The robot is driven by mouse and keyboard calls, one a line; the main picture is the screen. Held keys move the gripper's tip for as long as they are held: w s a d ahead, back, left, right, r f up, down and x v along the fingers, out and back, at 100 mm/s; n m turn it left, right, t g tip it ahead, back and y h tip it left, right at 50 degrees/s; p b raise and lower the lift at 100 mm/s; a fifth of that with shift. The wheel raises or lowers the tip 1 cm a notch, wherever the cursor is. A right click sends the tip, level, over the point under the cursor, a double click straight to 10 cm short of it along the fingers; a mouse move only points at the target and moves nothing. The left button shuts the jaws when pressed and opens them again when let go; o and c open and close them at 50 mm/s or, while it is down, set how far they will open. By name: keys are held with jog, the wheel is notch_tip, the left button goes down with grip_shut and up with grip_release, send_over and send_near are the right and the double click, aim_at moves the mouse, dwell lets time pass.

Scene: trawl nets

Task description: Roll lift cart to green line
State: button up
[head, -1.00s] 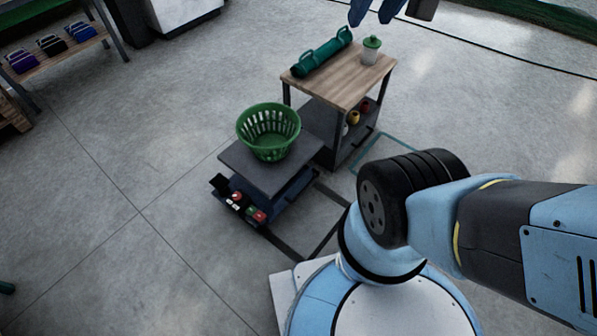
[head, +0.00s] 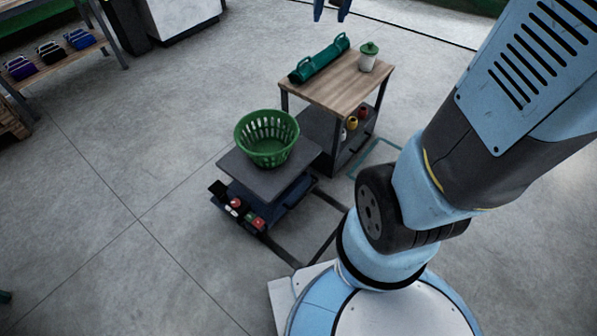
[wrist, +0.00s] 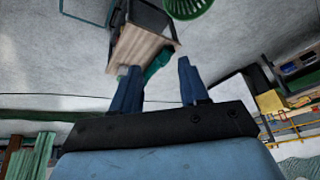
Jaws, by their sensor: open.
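The lift cart (head: 262,178) stands on the floor left of my arm, with a flat dark grey platform, a dark blue base and a dark frame reaching toward my base. A green slatted basket (head: 267,140) sits on its platform; the basket also shows in the wrist view (wrist: 187,6). A green outline (head: 375,158) is on the floor right of the wooden-topped table; whether it is the green line I cannot tell. My gripper (head: 331,10) shows at the top edge, beyond the table and apart from the cart. In the wrist view its blue fingers (wrist: 158,85) are apart and empty.
A wooden-topped table (head: 335,85) stands right behind the cart, bearing a green rolled bundle (head: 320,60) and a green-lidded jar (head: 368,57). A shelf with several coloured items (head: 50,55) stands at far left. The floor at left (head: 80,240) is clear.

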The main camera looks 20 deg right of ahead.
jog(key=w+d+f+m+g, duration=0.1)
jog(key=w+f+m, duration=0.1)
jog(key=w+f, duration=0.75)
jog(key=w+d+f+m, duration=0.1)
jog(key=w+f, duration=0.6)
jog(key=f, duration=0.6)
jog(key=m+g+y, duration=0.2)
jog(key=m, duration=0.3)
send_near(303, 195)
jog(key=x, duration=0.8)
jog(key=shift+a+f, duration=0.15)
jog(key=shift+f, duration=0.15)
grip_shut()
